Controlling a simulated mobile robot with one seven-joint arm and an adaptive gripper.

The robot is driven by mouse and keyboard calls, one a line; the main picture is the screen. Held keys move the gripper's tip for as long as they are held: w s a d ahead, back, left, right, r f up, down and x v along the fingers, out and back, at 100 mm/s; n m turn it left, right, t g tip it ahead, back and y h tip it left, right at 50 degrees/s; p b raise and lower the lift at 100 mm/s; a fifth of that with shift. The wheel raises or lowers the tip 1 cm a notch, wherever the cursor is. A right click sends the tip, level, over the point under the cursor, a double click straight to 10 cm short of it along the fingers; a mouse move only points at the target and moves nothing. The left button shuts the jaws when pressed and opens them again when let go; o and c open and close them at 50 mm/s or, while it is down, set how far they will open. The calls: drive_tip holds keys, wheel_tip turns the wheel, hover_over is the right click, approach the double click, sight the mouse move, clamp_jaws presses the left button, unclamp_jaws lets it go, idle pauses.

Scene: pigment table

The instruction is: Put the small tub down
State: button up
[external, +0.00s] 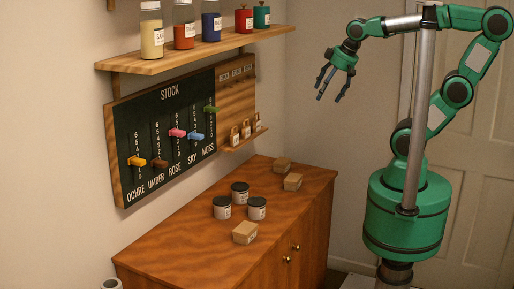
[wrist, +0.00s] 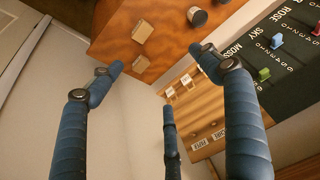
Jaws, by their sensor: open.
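My gripper (external: 329,88) is open and empty, with its blue fingers spread in the wrist view (wrist: 158,78). It hangs in the air right of the stock board, above and apart from the cabinet. Three tubs with dark lids and pale labels stand upright, close together, on the wooden cabinet top (external: 170,250): a left tub (external: 222,208), a right tub (external: 257,209) and a back tub (external: 240,193). They look alike in size, so I cannot tell which is the small tub. One dark-lidded tub (wrist: 197,16) shows at the top of the wrist view.
Cardboard boxes (external: 245,233) lie near the tubs and at the cabinet's far end (external: 292,182). The stock board (external: 170,135) with coloured sliders hangs on the wall. Above it, a shelf (external: 190,50) holds several jars and small red and green containers. The cabinet's front left is clear.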

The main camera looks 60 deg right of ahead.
drive_tip(key=shift+t, duration=0.3)
drive_tip(key=s, duration=0.2)
drive_tip(key=s+d, duration=0.1)
drive_tip(key=s, duration=0.1)
drive_tip(key=shift+s+r, duration=0.15)
drive_tip(key=shift+s, duration=0.2)
drive_tip(key=shift+f, duration=0.2)
drive_tip(key=shift+w, duration=0.15)
drive_tip(key=shift+c, duration=0.2)
idle(1.0)
